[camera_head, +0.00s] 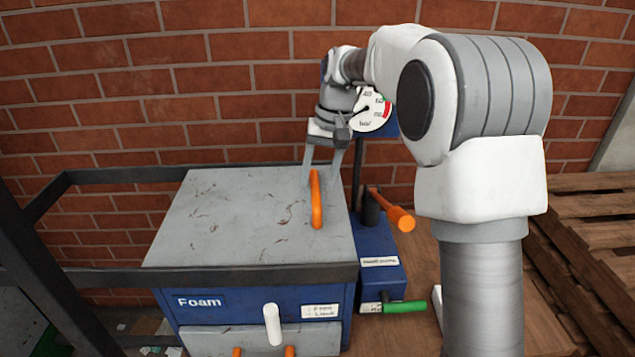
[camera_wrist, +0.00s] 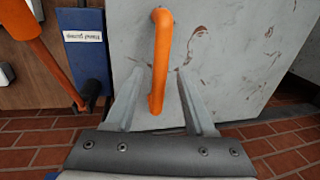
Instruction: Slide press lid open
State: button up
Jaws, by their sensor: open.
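The press (camera_head: 250,310) is a blue box labelled Foam, and its grey lid (camera_head: 230,215) lies flat over the top. An orange handle (camera_head: 316,205) stands on the right part of the lid. My gripper (camera_head: 324,178) is at the far end of this handle, pointing down. In the wrist view the handle (camera_wrist: 160,50) runs between the two open fingers (camera_wrist: 155,85), with a gap on each side. The lid (camera_wrist: 225,50) also fills much of the wrist view. The inside of the press is hidden under the lid.
A blue pump (camera_head: 378,255) with an orange lever (camera_head: 395,212) and a green handle (camera_head: 404,306) stands right of the press. A round gauge (camera_head: 371,110) is behind my wrist. A dark rail (camera_head: 200,277) crosses the front. Wooden pallets (camera_head: 590,240) are at right.

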jog(key=shift+a+f, duration=0.1)
jog(key=shift+f, duration=0.5)
grip_shut()
dwell(1.1)
